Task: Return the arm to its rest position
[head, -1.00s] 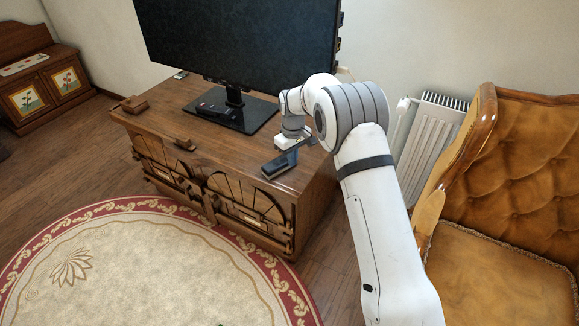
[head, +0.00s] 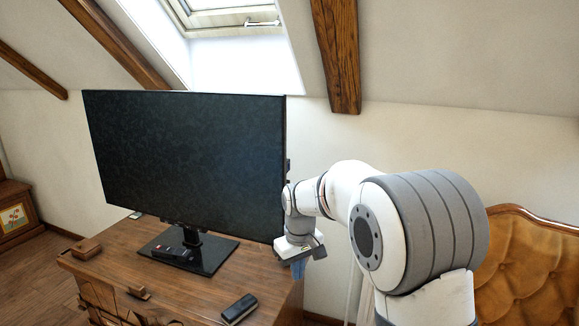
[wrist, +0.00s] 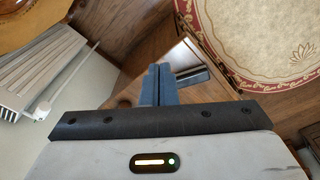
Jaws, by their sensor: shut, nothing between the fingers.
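My gripper (head: 298,269) is over the right end of the wooden cabinet (head: 185,290), to the right of the monitor (head: 185,160), in the head view. In the wrist view its two blue-grey fingers (wrist: 160,84) are together with nothing between them. My arm is bent, with its large grey-banded joint at the right of the head view. A dark oblong object (head: 239,307) lies on the cabinet top, apart from my gripper. In the wrist view it shows just beyond the fingers, to the right (wrist: 192,77).
The monitor's base (head: 188,253) has a small dark device on it. Small wooden pieces (head: 84,250) sit at the cabinet's left. A tufted armchair (head: 535,265) is at the right. The wrist view shows a white radiator (wrist: 40,70) and a round rug (wrist: 255,35).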

